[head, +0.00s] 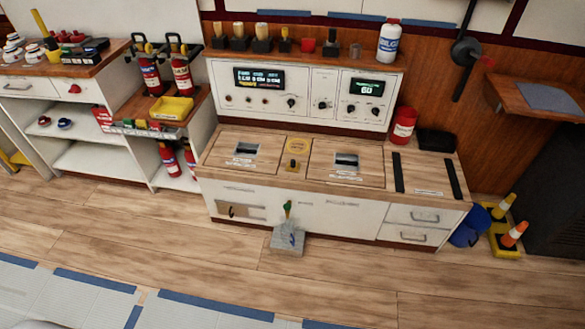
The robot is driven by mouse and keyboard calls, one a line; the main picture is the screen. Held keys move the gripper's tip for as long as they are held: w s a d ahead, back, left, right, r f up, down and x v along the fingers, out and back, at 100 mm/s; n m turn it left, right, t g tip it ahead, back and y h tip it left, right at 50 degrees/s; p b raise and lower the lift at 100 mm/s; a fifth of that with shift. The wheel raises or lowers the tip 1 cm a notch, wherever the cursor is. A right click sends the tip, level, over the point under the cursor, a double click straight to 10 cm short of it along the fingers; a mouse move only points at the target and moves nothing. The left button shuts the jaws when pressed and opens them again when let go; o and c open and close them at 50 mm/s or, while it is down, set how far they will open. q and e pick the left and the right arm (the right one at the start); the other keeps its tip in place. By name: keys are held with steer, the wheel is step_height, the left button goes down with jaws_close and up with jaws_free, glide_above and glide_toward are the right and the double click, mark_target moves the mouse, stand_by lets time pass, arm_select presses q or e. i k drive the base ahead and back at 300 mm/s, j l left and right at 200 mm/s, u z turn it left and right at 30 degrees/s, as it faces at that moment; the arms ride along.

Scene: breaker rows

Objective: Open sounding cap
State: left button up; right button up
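No part is clearly readable as the sounding cap. A small yellow fitting (292,163) with a dark knob sits on the wooden counter top (396,168), between two square panels. The left panel (236,168) and the right panel (345,174) each have a dark and silver recess and lie flat in the counter. A grey block (287,241) with a green-handled tool (288,209) on it stands on the floor before the counter. Neither of my grippers is in view.
A control console (300,90) with two displays stands behind the counter. A red canister (402,126) and a black box (436,139) sit at its right end. The wooden floor in front is mostly clear.

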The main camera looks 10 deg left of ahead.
mark_target(291, 166)
steer(key=i+j, duration=0.2)
steer(key=i, duration=0.2)
steer(key=i+j, duration=0.15)
steer(key=i, duration=0.25)
